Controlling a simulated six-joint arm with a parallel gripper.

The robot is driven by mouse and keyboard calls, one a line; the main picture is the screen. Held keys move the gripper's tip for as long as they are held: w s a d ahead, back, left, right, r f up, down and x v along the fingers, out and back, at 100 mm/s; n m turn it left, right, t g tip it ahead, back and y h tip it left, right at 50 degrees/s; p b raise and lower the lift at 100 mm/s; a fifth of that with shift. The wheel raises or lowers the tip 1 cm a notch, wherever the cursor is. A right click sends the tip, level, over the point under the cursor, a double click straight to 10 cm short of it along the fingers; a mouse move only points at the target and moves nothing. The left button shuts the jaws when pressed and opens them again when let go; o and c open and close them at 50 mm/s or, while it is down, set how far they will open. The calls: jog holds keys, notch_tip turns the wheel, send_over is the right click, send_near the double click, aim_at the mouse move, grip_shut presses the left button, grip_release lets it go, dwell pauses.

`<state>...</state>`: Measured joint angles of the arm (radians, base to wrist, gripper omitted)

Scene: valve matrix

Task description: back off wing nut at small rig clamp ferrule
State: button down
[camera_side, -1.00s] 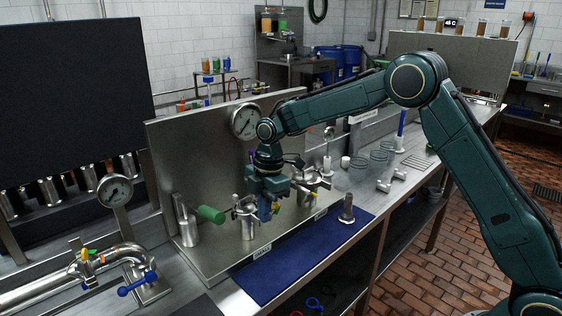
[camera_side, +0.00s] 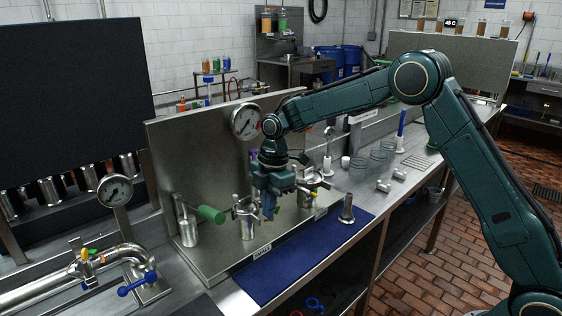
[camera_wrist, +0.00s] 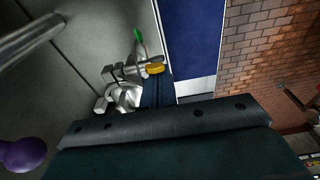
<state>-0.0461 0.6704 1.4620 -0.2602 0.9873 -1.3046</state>
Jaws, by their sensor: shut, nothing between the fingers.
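My gripper (camera_side: 269,212) is shut and empty, pointing down in front of the steel panel. In the side view it hangs between two clamp fittings, a left clamp (camera_side: 246,220) and a right clamp (camera_side: 307,198). In the wrist view a steel clamp (camera_wrist: 122,95) carries a yellow wing nut (camera_wrist: 155,69), with a green piece (camera_wrist: 138,37) just above it. My dark blue fingers (camera_wrist: 157,90) show right below the yellow wing nut; I cannot tell whether they touch it.
A purple knob (camera_wrist: 22,154) is at lower left in the wrist view. A gauge (camera_side: 246,121) sits on the panel (camera_side: 190,155). A green-handled fitting (camera_side: 211,214) stands left. The blue mat (camera_side: 290,262) in front is mostly clear, with a steel post (camera_side: 347,211) at its far end.

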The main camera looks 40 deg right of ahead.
jog(key=shift+d+r, duration=0.1)
notch_tip(320, 180, up, 13)
jog(key=d, duration=0.1)
jog(key=shift+d+r, duration=0.2)
jog(key=shift+d, duration=0.2)
dwell(0.4)
jog(key=shift+h, duration=0.6)
jog(key=a, duration=0.5)
jog(key=shift+w+a+f, duration=0.1)
jog(key=shift+a+f, duration=0.05)
jog(key=shift+a, duration=0.15)
jog(key=shift+f, duration=0.15)
